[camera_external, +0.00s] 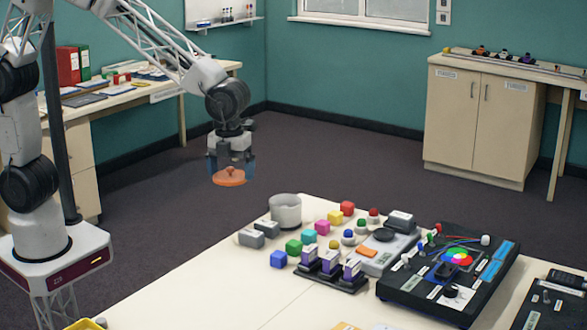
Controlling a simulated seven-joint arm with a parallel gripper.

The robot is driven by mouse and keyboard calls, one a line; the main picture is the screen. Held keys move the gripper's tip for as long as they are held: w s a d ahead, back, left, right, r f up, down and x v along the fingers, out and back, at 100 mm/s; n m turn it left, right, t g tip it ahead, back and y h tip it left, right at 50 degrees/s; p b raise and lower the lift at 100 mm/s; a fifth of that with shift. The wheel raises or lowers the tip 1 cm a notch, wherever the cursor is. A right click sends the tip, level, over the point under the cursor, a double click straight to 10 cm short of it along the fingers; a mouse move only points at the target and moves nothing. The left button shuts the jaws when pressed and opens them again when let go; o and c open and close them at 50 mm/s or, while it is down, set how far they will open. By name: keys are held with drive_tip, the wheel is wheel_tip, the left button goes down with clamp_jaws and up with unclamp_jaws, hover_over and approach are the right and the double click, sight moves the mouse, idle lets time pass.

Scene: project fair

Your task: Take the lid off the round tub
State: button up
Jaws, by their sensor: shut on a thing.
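The round tub (286,211) is a grey-white cylinder standing upright near the far left edge of the pale table, with its top open. My gripper (229,168) is up and to the left of the tub, well above the floor behind the table edge. It is shut on an orange round lid (229,177), held roughly level and apart from the tub. The fingers partly cover the lid's top. The inside of the tub is mostly hidden by its wall.
Several coloured cubes and balls (294,246) stand right of and in front of the tub. A black panel with knobs and a colour wheel (448,270) is at the right. The front left of the table (215,288) is mostly clear; a yellow container (85,324) shows at the bottom edge.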

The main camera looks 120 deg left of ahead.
drive_tip(key=shift+s+d, duration=0.3)
drive_tip(key=shift+s, duration=0.6)
drive_tip(key=shift+a, duration=0.1)
drive_tip(key=a+f+m, duration=0.1)
drive_tip(key=a+f, duration=0.4)
drive_tip(key=a, duration=0.4)
drive_tip(key=shift+w+a+f, duration=0.15)
drive_tip(key=shift+w+f, duration=0.1)
drive_tip(key=shift+w, duration=0.05)
drive_tip(key=shift+w, duration=0.1)
drive_tip(key=w+a, duration=0.2)
drive_tip(key=w, duration=0.2)
drive_tip(key=w+a+f, duration=0.1)
drive_tip(key=w+a, duration=0.2)
drive_tip(key=w, duration=0.2)
drive_tip(key=w+a, duration=0.2)
drive_tip(key=w, duration=0.3)
drive_tip(key=shift+a+f, duration=0.2)
drive_tip(key=shift+f, duration=0.05)
